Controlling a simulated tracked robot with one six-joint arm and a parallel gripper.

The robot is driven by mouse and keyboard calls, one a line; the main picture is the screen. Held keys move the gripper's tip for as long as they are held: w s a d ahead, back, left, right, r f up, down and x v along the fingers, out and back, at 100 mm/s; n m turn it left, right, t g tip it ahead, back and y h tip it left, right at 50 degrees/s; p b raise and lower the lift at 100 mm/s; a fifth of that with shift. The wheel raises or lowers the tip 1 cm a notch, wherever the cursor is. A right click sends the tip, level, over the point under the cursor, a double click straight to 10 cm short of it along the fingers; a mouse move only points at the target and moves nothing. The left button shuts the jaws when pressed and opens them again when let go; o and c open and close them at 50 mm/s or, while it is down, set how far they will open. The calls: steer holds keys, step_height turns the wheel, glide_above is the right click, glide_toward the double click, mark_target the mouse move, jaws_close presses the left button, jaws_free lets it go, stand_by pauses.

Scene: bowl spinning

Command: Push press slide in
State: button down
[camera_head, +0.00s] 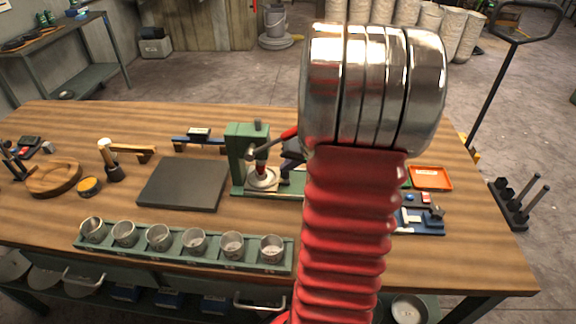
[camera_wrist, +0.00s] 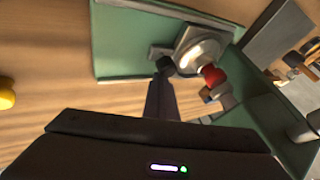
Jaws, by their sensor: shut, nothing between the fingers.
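The green press (camera_head: 243,150) stands on the table in the middle of the head view, with a red-handled lever. Its metal slide carries a shiny round die (camera_head: 262,181) that sits under or close to the red ram; it also shows in the wrist view (camera_wrist: 187,58). A dark round knob (camera_wrist: 165,67) is at the slide's near end. My gripper (camera_wrist: 163,82) is shut and empty, its tips right by the knob; I cannot tell whether they touch. In the head view my red arm hides most of the gripper, leaving a dark part (camera_head: 293,149) beside the press.
A dark square plate (camera_head: 183,184) lies left of the press. A green rack (camera_head: 180,248) with several metal cups runs along the front edge. An orange tray (camera_head: 431,179) and a blue tray (camera_head: 420,222) lie to the right. A hammer (camera_head: 125,150) lies at left.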

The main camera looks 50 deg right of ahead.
steer(key=shift+w+a+f, duration=0.1)
steer(key=shift+w+a, duration=0.05)
steer(key=shift+a, duration=0.1)
steer(key=shift+s+d, duration=0.2)
steer(key=shift+s, duration=0.05)
steer(key=s+d, duration=0.2)
steer(key=s, duration=0.1)
steer(key=shift+d, duration=0.25)
steer(key=v, duration=1)
steer(key=shift+s, duration=0.1)
